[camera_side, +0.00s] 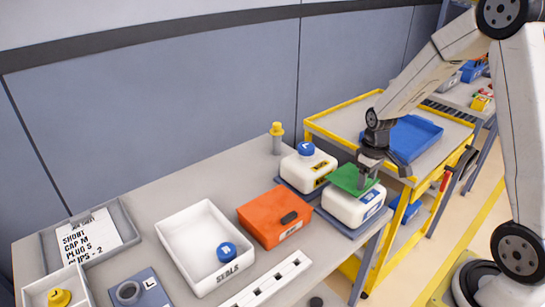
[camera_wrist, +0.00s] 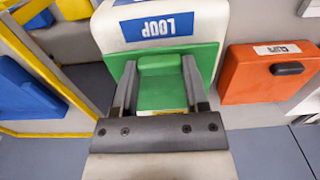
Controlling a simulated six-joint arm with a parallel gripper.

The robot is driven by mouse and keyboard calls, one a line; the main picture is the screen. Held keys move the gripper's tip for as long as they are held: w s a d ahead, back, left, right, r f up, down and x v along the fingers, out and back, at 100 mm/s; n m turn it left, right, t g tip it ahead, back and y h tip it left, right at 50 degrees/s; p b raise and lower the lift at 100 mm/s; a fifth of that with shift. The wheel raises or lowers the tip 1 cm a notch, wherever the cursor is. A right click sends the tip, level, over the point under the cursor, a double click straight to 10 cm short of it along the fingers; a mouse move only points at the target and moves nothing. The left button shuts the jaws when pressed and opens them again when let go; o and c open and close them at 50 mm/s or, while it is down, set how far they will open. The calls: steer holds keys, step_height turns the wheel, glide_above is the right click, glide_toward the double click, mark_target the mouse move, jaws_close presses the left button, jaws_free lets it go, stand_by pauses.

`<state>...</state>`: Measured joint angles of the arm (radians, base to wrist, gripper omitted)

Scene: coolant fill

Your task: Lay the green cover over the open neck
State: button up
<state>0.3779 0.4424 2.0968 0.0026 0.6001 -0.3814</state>
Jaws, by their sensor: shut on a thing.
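The green cover (camera_side: 348,179) is over the top of the white tank (camera_side: 345,207) at the right end of the bench. It also shows in the wrist view (camera_wrist: 206,62), where a raised green grip sits between the fingers. My gripper (camera_side: 367,183) points down and is shut on that grip; the fingers stand on either side of it in the wrist view (camera_wrist: 160,68). The tank has a blue label reading LOOP in the wrist view. Its neck is hidden under the cover. I cannot tell whether the cover rests on the tank or hangs just above it.
A second white tank (camera_side: 294,172) with a blue cap stands behind left. An orange box (camera_side: 265,226) is to the left, then a white seals tray (camera_side: 177,231) holding a blue cap (camera_side: 227,252). A yellow-edged cart (camera_side: 345,108) with a blue tray (camera_side: 415,132) stands behind right.

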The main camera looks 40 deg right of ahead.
steer(key=shift+f, duration=0.1)
steer(key=o, duration=1.2)
steer(key=shift+o, duration=0.2)
step_height(320, 180, up, 12)
steer(key=shift+r, duration=0.2)
steer(key=shift+a+f, duration=0.1)
steer(key=s+a+f+t, duration=0.1)
steer(key=s+a+f, duration=0.2)
steer(key=a, duration=0.4)
steer(key=s+a+f+t, duration=0.1)
steer(key=s+a+f, duration=0.3)
steer(key=a, duration=0.2)
steer(key=shift+a+f+t, duration=0.3)
steer(key=shift+a+f, duration=0.05)
steer(key=shift+a, duration=0.05)
